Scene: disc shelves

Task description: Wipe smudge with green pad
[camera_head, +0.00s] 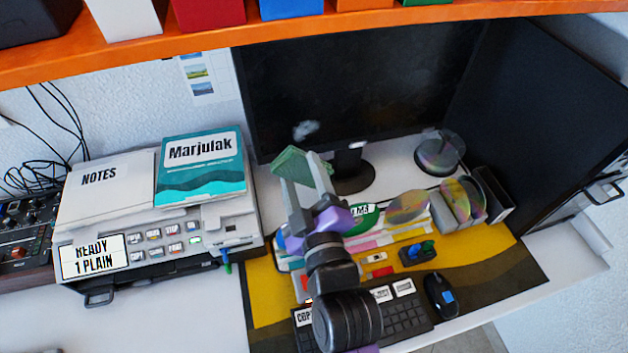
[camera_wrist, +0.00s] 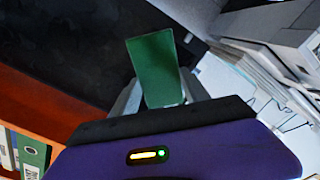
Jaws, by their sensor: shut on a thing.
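A green pad (camera_head: 297,163) is held between the fingers of my gripper (camera_head: 306,172), which is shut on it in front of the black monitor (camera_head: 350,85). The pad also shows in the wrist view (camera_wrist: 155,66), standing out beyond the fingers. A pale whitish smudge (camera_head: 304,130) is on the lower left part of the monitor screen. In the head view the pad is just below and slightly left of the smudge. I cannot tell whether the pad touches the screen. The smudge cannot be made out in the wrist view.
An orange shelf (camera_head: 130,52) with boxes runs above the monitor. A printer (camera_head: 160,225) with a Marjulak book (camera_head: 200,168) stands at the left. A disc spindle (camera_head: 439,152), disc holders, keyboard (camera_head: 400,318) and mouse (camera_head: 440,294) crowd the desk. A black panel (camera_head: 540,110) stands at the right.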

